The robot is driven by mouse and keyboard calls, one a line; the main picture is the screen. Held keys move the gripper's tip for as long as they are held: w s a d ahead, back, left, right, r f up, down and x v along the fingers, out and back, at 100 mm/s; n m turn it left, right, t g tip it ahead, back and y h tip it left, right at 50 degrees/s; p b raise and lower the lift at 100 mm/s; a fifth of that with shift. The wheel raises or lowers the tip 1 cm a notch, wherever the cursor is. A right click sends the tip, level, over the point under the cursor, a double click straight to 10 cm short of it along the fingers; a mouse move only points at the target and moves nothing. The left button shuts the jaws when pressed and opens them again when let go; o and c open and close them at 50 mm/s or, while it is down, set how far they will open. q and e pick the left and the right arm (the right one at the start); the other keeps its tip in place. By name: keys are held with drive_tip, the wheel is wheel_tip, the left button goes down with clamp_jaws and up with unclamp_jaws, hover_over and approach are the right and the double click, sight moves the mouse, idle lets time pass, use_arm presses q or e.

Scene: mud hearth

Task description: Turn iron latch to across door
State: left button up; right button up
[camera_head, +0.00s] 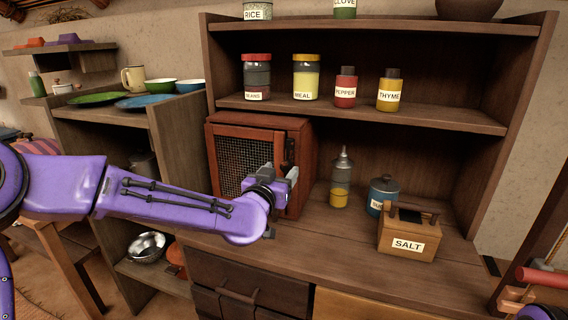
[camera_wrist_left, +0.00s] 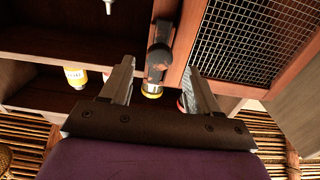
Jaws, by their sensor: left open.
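The small reddish-brown cabinet with a mesh door (camera_head: 235,150) stands on the counter. The dark iron latch (camera_head: 289,150) is on the frame at the right of the door, partly hidden by my gripper. In the left wrist view the latch (camera_wrist_left: 159,60) lies lengthwise along the wooden frame beside the mesh (camera_wrist_left: 245,40). My left gripper (camera_head: 279,174) is open in front of the cabinet's right side. In the left wrist view its two fingers (camera_wrist_left: 160,88) stand on either side of the latch's line, with space between. Contact with the latch cannot be told. My right gripper is not in view.
Several labelled jars line the shelf (camera_head: 430,118) above. Plates and bowls sit on the left shelf. The counter front is clear.

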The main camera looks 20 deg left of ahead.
sight(284, 167)
use_arm(q)
drive_tip(key=w, duration=0.4)
drive_tip(key=shift+w+d+f+p, duration=0.1)
drive_tip(key=shift+w+d+p, duration=0.1)
drive_tip(key=shift+w+p, duration=0.15)
drive_tip(key=c, duration=1)
drive_tip(key=shift+w+a, duration=0.1)
drive_tip(key=shift+c, duration=0.2)
drive_tip(key=n+b, duration=0.1)
drive_tip(key=n, duration=0.3)
drive_tip(key=n+b, duration=0.1)
drive_tip(key=n, duration=0.3)
drive_tip(key=shift+a+n, duration=0.1)
drive_tip(key=shift+n, duration=0.2)
drive_tip(key=n+b, duration=0.2)
drive_tip(key=n, duration=0.3)
drive_tip(key=shift+f, duration=0.1)
drive_tip(key=shift+n+b, duration=0.95)
drive_tip(key=shift+n, duration=1.15)
